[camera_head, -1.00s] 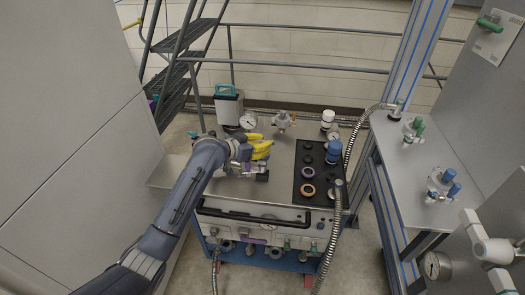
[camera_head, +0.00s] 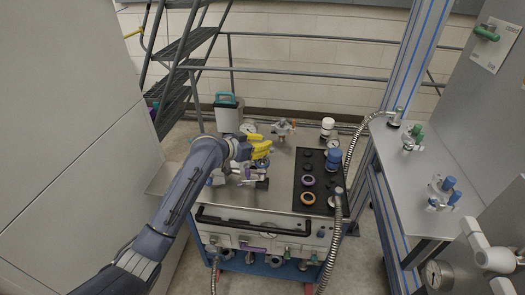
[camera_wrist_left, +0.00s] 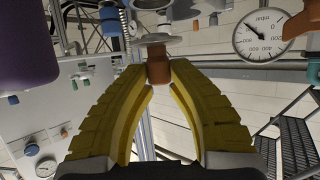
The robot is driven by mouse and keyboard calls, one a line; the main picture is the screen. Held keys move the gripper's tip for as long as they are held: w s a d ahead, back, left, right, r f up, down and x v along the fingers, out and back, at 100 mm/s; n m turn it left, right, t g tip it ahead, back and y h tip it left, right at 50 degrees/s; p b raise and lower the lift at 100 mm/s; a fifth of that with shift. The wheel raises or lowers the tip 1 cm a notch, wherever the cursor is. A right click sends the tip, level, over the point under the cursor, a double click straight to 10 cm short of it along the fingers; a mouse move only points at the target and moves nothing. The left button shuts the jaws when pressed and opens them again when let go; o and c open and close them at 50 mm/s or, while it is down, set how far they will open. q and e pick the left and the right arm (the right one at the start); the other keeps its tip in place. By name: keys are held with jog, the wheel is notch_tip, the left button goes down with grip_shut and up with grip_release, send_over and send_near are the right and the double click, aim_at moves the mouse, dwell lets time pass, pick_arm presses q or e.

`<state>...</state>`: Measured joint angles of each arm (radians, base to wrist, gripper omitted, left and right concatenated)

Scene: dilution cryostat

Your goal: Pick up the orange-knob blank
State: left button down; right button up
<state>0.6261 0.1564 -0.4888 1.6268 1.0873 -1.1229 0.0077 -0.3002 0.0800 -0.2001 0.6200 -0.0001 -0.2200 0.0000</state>
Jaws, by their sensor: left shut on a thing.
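My left gripper (camera_head: 262,149) has yellow fingers and is over the left part of the cart's metal top. In the left wrist view its fingertips (camera_wrist_left: 158,78) are shut on the orange knob (camera_wrist_left: 158,65) of the blank. The blank's pale metal disc (camera_wrist_left: 155,39) shows just beyond the knob. In the head view the gripper hides the held blank. I cannot tell whether the disc touches anything below it. My right gripper is in neither view.
A black panel (camera_head: 314,178) with rings and a blue-capped part (camera_head: 333,158) lies right of the gripper. A clamp fitting (camera_head: 281,128) stands behind it, and a teal-handled container (camera_head: 228,114) at back left. A flexible metal hose (camera_head: 352,150) runs along the right.

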pick_arm(q)
notch_tip(320, 180, up, 16)
jog(key=shift+r, duration=0.25)
dwell(0.8)
